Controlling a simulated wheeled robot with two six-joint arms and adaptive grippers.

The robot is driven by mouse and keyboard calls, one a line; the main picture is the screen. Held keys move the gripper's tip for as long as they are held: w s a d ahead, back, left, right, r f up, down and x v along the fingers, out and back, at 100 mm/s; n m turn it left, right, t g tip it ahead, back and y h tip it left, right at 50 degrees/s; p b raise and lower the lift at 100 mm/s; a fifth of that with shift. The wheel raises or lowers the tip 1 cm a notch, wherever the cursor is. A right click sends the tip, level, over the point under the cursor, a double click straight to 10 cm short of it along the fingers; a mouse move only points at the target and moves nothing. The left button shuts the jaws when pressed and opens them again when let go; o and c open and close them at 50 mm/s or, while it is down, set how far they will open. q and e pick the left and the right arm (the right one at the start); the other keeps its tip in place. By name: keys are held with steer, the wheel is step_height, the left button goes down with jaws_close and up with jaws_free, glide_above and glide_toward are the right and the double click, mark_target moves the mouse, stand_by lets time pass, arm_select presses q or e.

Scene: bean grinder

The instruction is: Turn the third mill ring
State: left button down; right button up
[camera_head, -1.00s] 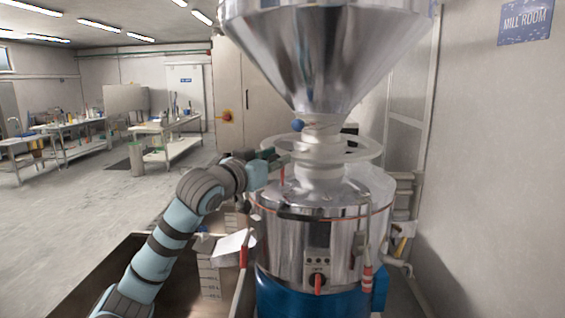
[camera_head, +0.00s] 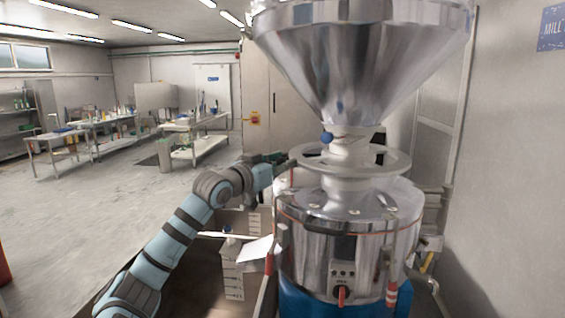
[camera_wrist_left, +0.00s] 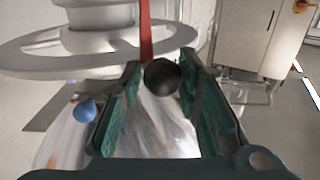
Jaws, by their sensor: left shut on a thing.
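The pale ring (camera_head: 398,161) circles the neck of the steel mill (camera_head: 318,235), below the big hopper (camera_head: 360,60). It also shows at the left of the left wrist view (camera_wrist_left: 30,66). My left gripper (camera_head: 284,161) is at the ring's left side. In the left wrist view its green-padded fingers (camera_wrist_left: 162,95) are on either side of a black ball knob (camera_wrist_left: 162,76), and the gripper is shut on it. A red rod (camera_wrist_left: 146,30) stands just behind the knob; how they join is hidden. My right gripper is not in view.
A blue ball (camera_head: 326,137) sits by the neck above the ring. A red switch (camera_head: 341,294) is on the mill's front panel. White boxes (camera_head: 232,275) stand left of the mill, below my arm. Open floor (camera_head: 90,220) lies to the left.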

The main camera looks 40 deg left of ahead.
arm_select(q)
steer(key=shift+r, duration=0.15)
steer(key=c, duration=1.3)
jaws_free()
step_height(320, 180, up, 10)
steer(key=shift+f, duration=0.1)
steer(key=shift+a, duration=0.1)
